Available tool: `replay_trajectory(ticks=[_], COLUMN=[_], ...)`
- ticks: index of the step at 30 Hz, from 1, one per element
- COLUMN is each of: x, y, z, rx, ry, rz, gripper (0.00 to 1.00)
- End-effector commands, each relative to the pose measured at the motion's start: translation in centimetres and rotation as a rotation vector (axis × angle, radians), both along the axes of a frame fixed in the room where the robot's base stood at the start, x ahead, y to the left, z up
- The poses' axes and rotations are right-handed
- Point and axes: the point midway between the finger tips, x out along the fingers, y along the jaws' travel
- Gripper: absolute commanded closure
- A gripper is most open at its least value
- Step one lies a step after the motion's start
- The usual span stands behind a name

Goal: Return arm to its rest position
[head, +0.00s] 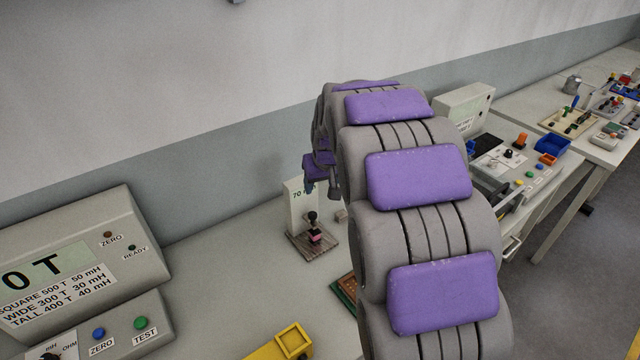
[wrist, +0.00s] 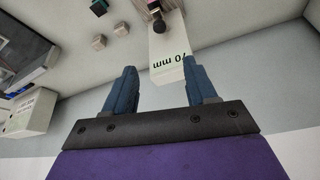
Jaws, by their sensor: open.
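My arm rises through the middle of the head view as a thick curved grey body with purple pads, bending over at its top. My gripper (head: 309,187) hangs from the far end, small and partly hidden by the arm. In the wrist view my gripper (wrist: 159,67) shows two blue fingers spread apart with nothing held between them. A white upright marked "70 mm" (wrist: 167,62) lies beyond the gap between the fingers. In the head view this upright (head: 296,207) stands on the bench just below and left of the gripper.
A dark-knobbed fixture (head: 314,232) sits by the upright. A grey meter console (head: 75,240) stands at left, and a yellow tray (head: 287,343) lies at the front. A control panel (head: 505,163) and a blue bin (head: 551,146) are right of the arm. Wall lies behind the bench.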

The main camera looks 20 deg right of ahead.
Motion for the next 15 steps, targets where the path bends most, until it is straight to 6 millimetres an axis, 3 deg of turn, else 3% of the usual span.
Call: replay_trajectory(ticks=[4,7,11,15], x=[-0.5,-2.4,-7.2,-13.6], y=[0.4,1.6,4.3,7.3], z=[0.1,0.4,0.9,1.1], rx=[0.002,0.01,0.027,0.043], ry=[0.007,0.034,0.098,0.191], rz=[0.002,0.008,0.017,0.028], gripper=[0.44,0.44,0.44,0.44])
